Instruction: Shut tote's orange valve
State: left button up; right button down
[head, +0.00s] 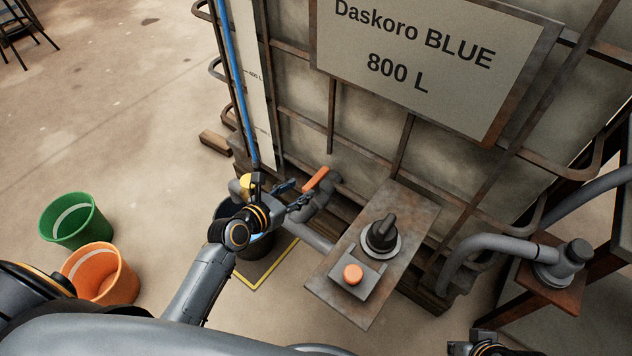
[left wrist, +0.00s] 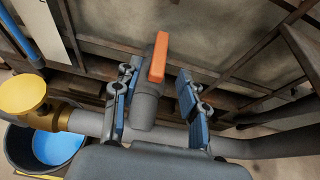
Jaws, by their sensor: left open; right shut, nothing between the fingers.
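The tote's orange valve handle (head: 316,179) sits on a grey pipe low at the front of the caged tote (head: 350,125). In the left wrist view the handle (left wrist: 158,57) points up the picture, crosswise to the grey pipe (left wrist: 170,133). My left gripper (head: 292,194) is at the valve, its fingers open. In the left wrist view the blue-padded fingers (left wrist: 158,85) stand on either side of the grey valve body and handle; I see gaps on both sides. My right gripper (head: 462,348) is partly cut off at the bottom edge, shut and empty.
A yellow fitting (left wrist: 24,95) is left of the valve, above a dark bucket (left wrist: 14,148) holding blue liquid. A control plate (head: 330,290) with a black knob (head: 382,233) and orange button (head: 353,274) is right of it. Green (head: 85,230) and orange (head: 120,284) buckets stand left.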

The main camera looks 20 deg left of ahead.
aim_at(311, 183)
pick_arm(q)
jog(key=b+x, duration=0.1)
jog(key=x, duration=0.3)
jog(key=shift+w+f, duration=0.1)
jog(key=shift+f, duration=0.15)
jog(key=shift+b+x, duration=0.5)
jog(key=shift+x, duration=1.4)
jog(key=shift+w+d+b, duration=0.2)
jog(key=shift+w+b, duration=0.1)
pick_arm(e)
jog(key=w+a+t+y, duration=0.1)
jog(key=w+a+t, duration=0.1)
jog(key=w+t, duration=0.2)
jog(key=w, duration=0.3)
jog(key=shift+w+a+r, duration=0.15)
jog(key=shift+w+r, duration=0.05)
jog(key=shift+r, duration=0.2)
pick_arm(q)
jog(key=shift+c, duration=0.5)
grip_shut()
